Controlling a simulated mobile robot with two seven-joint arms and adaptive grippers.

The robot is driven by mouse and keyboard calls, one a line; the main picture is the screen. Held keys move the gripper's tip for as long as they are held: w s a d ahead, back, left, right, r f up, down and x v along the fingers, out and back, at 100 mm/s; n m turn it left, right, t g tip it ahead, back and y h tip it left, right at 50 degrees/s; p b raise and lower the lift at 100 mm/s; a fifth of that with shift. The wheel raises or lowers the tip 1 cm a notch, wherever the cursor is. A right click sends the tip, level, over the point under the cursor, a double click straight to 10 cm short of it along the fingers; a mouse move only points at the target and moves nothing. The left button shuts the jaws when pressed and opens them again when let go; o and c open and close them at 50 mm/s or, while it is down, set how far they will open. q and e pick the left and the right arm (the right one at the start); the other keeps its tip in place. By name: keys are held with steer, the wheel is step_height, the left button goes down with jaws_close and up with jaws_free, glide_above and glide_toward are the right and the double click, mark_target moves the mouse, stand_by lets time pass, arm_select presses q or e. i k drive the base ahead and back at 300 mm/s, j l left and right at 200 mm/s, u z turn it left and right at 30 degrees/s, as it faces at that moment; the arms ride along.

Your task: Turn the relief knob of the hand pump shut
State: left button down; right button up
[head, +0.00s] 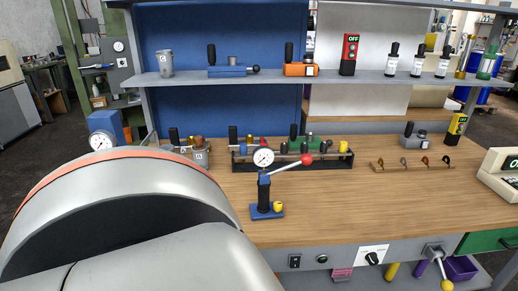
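The hand pump (264,193) stands upright on the wooden bench, with a blue base, a dark column and a round white gauge on top. Its lever ends in a red ball and points right and slightly up. A small yellow knob (278,206) sits on the right of the blue base, apparently the relief knob. How far it is turned cannot be told. Neither of my grippers shows. A large grey link of my arm fills the lower left and hides the bench's left front.
The bench top (340,205) is clear right of the pump. Behind the pump stands a black rack (341,162) with several fittings. A row of hooks (404,163) lies at the right. A shelf (330,78) with tools crosses above. A rotary switch (371,258) sits on the front panel.

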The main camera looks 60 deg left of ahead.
mark_target(277, 206)
steer(key=u, duration=1.85)
